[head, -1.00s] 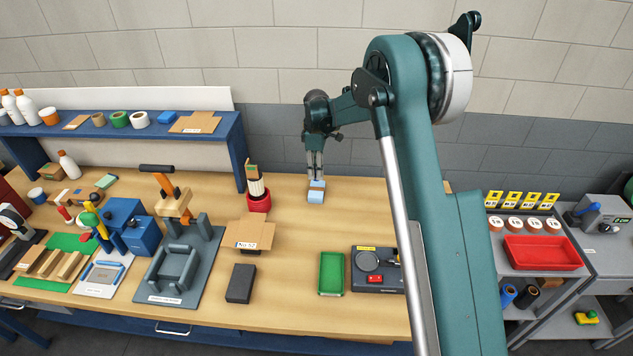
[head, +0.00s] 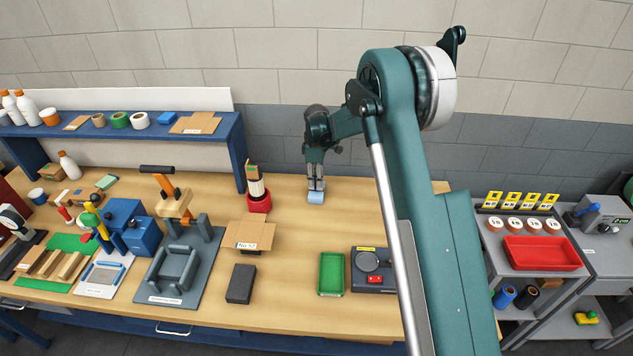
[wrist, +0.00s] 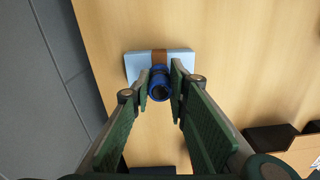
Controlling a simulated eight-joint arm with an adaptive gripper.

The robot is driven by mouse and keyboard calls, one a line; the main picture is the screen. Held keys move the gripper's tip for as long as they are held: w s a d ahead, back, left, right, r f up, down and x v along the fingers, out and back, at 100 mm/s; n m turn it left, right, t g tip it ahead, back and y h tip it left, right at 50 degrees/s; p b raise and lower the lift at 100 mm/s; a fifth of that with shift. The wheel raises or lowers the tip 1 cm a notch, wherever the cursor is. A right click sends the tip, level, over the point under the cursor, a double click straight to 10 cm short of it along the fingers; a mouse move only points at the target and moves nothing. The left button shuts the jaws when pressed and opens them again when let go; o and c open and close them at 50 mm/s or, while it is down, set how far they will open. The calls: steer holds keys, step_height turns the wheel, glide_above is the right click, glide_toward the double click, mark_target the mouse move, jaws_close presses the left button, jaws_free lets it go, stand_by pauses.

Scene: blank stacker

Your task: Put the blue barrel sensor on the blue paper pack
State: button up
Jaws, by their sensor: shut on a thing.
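The light blue paper pack (head: 316,198) lies on the wooden table near its back edge. In the wrist view the pack (wrist: 136,64) shows a brown band across its middle. My gripper (head: 316,187) is above the pack, pointing down. In the wrist view my gripper (wrist: 161,80) is shut on the blue barrel sensor (wrist: 155,94), a short dark blue cylinder with a dark round end. The sensor overlaps the pack's near edge and band in that view. I cannot tell whether it touches the pack. In the head view the fingers mostly hide the sensor.
A red round holder (head: 259,203) with a stacked column stands left of the pack. A cardboard box (head: 249,234), a dark block (head: 241,284), a green tray (head: 331,274) and a dark grey device (head: 374,270) stand nearer the front. The table right of the pack is clear.

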steer(key=shift+f, duration=0.2)
steer(key=o, duration=0.9)
steer(key=shift+r, duration=0.15)
step_height(320, 180, up, 12)
steer(key=shift+r, duration=0.1)
stand_by(0.4)
stand_by(0.5)
